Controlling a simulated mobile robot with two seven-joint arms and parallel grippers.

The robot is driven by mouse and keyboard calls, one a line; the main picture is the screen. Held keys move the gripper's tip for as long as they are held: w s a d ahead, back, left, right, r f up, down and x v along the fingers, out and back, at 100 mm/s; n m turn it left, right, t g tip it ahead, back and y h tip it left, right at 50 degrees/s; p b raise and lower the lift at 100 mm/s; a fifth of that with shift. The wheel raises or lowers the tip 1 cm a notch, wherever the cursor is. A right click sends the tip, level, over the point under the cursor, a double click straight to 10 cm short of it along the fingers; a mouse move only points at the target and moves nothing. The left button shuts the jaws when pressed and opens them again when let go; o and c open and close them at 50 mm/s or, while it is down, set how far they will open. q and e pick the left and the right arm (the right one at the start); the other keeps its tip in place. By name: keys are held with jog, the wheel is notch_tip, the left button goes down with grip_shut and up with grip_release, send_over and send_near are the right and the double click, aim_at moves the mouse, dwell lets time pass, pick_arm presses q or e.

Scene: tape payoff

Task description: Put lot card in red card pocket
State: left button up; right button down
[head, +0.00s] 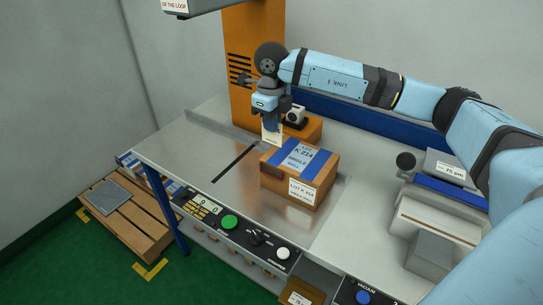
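My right gripper (271,124) is over the steel table, just behind the taped carton. A small cream card (272,136), which looks like the lot card, hangs upright below its fingers, and the gripper appears shut on it. The carton (322,183) is brown with blue tape and white labels reading K 214 and LOT K 214. A dark reddish patch (271,172) shows on the carton's left front side; I cannot tell whether it is the red card pocket. No other red pocket is clearly visible. My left gripper is out of view.
An orange column (252,50) stands behind the gripper, with a small grey-and-white device (295,117) on its base. A control panel with a green button (229,222) runs along the front edge. Grey equipment (432,220) stands at right.

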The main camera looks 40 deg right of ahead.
notch_tip(320, 180, down, 12)
jog(key=shift+w+r+p, duration=0.1)
jog(key=shift+p, duration=0.45)
jog(key=c, duration=1.8)
grip_release()
jog(key=o, duration=0.4)
jog(key=shift+r, duration=0.3)
notch_tip(320, 180, up, 12)
jog(key=shift+f+b, duration=0.2)
jog(key=shift+b, duration=0.65)
jog(key=shift+f, duration=0.1)
